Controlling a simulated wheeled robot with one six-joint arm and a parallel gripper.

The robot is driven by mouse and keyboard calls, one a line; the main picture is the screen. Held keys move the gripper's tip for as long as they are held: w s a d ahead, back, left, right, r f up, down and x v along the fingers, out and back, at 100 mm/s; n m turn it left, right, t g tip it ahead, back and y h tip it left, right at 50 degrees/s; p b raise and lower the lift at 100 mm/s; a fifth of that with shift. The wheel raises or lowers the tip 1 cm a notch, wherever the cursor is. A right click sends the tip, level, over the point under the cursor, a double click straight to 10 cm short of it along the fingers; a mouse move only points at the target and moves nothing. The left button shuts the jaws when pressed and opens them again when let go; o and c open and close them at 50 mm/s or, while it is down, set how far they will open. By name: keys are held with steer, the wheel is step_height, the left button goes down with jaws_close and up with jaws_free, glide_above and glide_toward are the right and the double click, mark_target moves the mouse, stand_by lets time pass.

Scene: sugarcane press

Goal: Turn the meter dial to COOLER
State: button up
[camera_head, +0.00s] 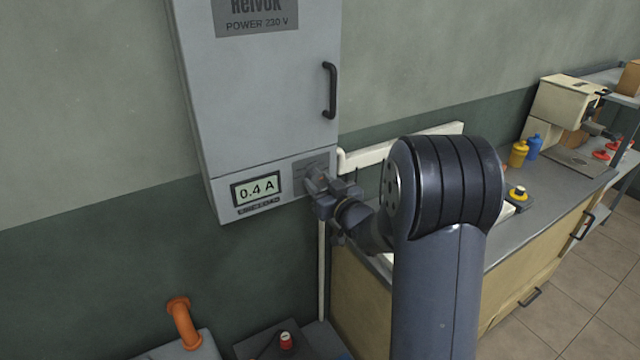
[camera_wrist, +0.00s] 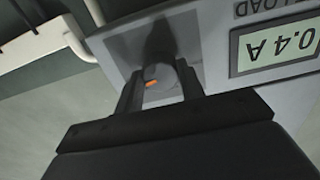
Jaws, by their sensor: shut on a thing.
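The meter dial (camera_wrist: 153,74) is a small dark knob with an orange mark, on a grey plate low on the cabinet front. My gripper (camera_wrist: 158,85) is shut on the dial, one finger on each side of it. In the head view my gripper (camera_head: 320,180) covers the dial and most of its plate (camera_head: 309,165). The meter display (camera_head: 256,190) beside it reads 0.4 A; it also shows upside down in the wrist view (camera_wrist: 277,47). The dial's labels, COOLER among them, cannot be read in either view.
The grey cabinet (camera_head: 262,100) has a closed door with a black handle (camera_head: 330,90). A white pipe (camera_head: 322,270) runs down beside it. A counter (camera_head: 555,205) with yellow and blue bottles stands at the right. An orange pipe (camera_head: 183,322) is below left.

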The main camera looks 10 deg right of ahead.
steer(key=shift+c, duration=0.6)
steer(key=shift+f+n+b, duration=0.15)
steer(key=shift+n+b, duration=0.15)
steer(key=shift+b, duration=0.4)
steer(key=n+b, duration=0.2)
steer(key=b, duration=0.1)
steer(key=shift+f, duration=0.15)
steer(key=n+b, duration=0.3)
steer(key=b, duration=0.1)
steer(key=shift+n+b, duration=0.3)
steer(key=shift+b, duration=0.1)
steer(key=n+b, duration=0.5)
steer(key=shift+d, duration=0.1)
steer(key=shift+r+n+b, duration=0.15)
steer(key=shift+n+b, duration=0.6)
steer(key=shift+n, duration=0.4)
steer(key=shift+r+n+b, duration=0.15)
steer(key=shift+n+b, duration=0.6)
steer(key=shift+n, duration=0.4)
